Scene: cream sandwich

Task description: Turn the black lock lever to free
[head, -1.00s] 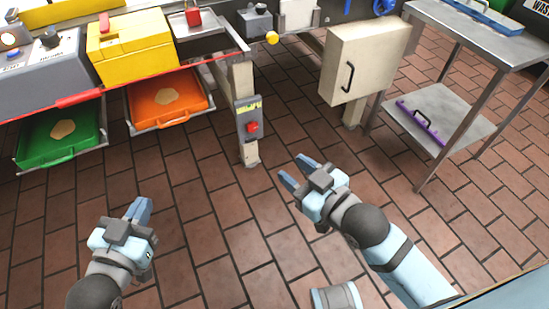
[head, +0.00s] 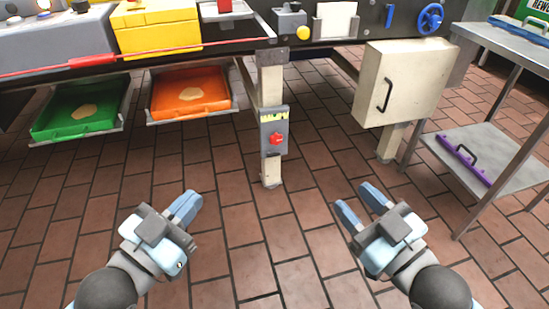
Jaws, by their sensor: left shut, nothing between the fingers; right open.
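I cannot make out for sure which part is the black lock lever. A small grey box (head: 289,24) with a dark knob on top and a yellow ball at its side is on the machine's front edge at the top. My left gripper (head: 190,205) is shut and empty, over the floor at lower left. My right gripper (head: 358,203) is open and empty, over the floor right of centre. Both are well apart from the machine.
A blue handwheel (head: 430,18) and a cream cabinet (head: 412,85) with a black handle are at upper right. A post carries a red button (head: 276,138). Green (head: 60,128) and orange (head: 172,110) trays stick out at left. A metal shelf table (head: 495,150) stands right. The tiled floor between is clear.

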